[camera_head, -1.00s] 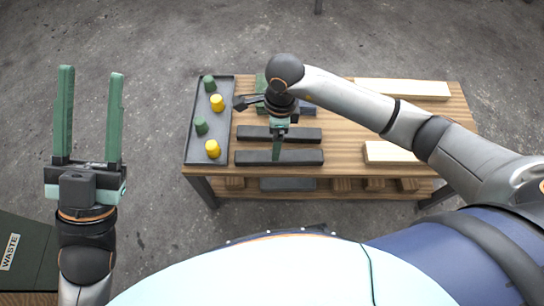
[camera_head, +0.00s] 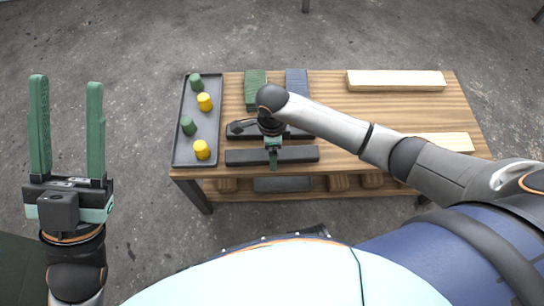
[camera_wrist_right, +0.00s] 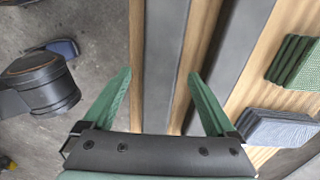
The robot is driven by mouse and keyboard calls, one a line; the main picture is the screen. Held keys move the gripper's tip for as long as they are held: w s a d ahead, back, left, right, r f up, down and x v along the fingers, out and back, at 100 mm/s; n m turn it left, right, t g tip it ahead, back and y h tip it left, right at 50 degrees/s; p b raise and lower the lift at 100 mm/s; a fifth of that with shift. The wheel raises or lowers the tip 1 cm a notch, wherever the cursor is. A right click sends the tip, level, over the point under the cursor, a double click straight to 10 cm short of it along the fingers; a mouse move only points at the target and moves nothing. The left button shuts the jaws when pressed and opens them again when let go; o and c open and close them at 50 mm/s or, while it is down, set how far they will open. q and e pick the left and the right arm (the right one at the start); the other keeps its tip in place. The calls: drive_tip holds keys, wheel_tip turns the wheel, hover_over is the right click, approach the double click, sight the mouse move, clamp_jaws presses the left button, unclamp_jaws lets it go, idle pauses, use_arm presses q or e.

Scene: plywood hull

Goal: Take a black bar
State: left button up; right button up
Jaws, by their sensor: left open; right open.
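Two black bars lie side by side on the wooden table. The near black bar (camera_head: 240,157) is along the front edge, and the far black bar (camera_head: 300,133) is just behind it, partly hidden by my right arm. My right gripper (camera_head: 273,160) points down over the near bar. In the right wrist view the open fingers of my right gripper (camera_wrist_right: 160,85) stand on either side of the near bar (camera_wrist_right: 164,60), with the far bar (camera_wrist_right: 232,50) to the right. I cannot tell whether they touch it. My left gripper (camera_head: 68,125) is open and empty, left of the table.
A grey tray (camera_head: 182,150) with green and yellow cylinders stands at the table's left. A green ribbed block (camera_head: 255,88) and a blue-grey block (camera_head: 296,82) lie at the back. Pale boards (camera_head: 395,81) lie at the right. The table's lower shelf holds more pieces.

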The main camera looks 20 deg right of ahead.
drive_tip(key=shift+f, duration=0.3)
drive_tip(key=shift+c, duration=0.3)
clamp_jaws()
drive_tip(key=shift+r, duration=0.1)
idle(0.3)
